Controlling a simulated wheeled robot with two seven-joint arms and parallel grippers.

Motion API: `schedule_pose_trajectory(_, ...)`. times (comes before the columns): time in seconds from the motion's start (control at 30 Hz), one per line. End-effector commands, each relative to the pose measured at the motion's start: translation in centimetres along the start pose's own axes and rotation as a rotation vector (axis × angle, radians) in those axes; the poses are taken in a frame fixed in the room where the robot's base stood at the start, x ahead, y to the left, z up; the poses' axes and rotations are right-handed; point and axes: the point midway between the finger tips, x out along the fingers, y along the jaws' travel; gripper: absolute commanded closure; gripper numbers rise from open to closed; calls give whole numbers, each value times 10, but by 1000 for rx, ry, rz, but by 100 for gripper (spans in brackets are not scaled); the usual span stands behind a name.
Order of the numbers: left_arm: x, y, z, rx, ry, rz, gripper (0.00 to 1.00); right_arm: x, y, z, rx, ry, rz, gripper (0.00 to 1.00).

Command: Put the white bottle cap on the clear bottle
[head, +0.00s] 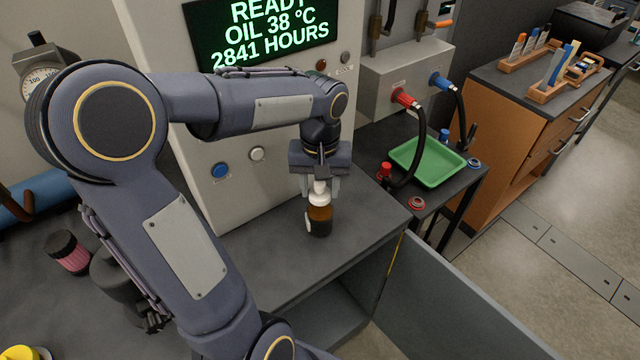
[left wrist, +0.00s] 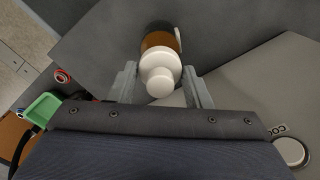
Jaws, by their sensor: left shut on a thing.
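The bottle (head: 320,222) stands upright on the grey bench. Its body looks amber-brown, with a pale patch on its left side. The white cap (head: 319,199) is at the bottle's top, with a narrower white tip above it. In the left wrist view the white cap (left wrist: 159,68) lies in line with the bottle (left wrist: 160,40), which it partly hides. Whether the cap is seated or just above the neck cannot be told. My left gripper (head: 320,187) points down over the bottle, its fingers shut on the white cap from both sides. My right gripper is out of view.
A tall machine cabinet (head: 275,190) with a display and buttons stands behind the bottle. A green tray (head: 428,162) and red and blue hose fittings are at the right. The bench (head: 265,262) is bare in front, above an open cupboard door (head: 450,310).

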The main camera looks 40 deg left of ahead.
Motion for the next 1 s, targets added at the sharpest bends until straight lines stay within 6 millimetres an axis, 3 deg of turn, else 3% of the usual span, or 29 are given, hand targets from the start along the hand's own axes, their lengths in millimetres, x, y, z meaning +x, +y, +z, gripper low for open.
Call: schedule_pose_trajectory(1.0, 20, 0, 0, 0, 0, 0, 76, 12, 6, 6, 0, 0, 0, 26)
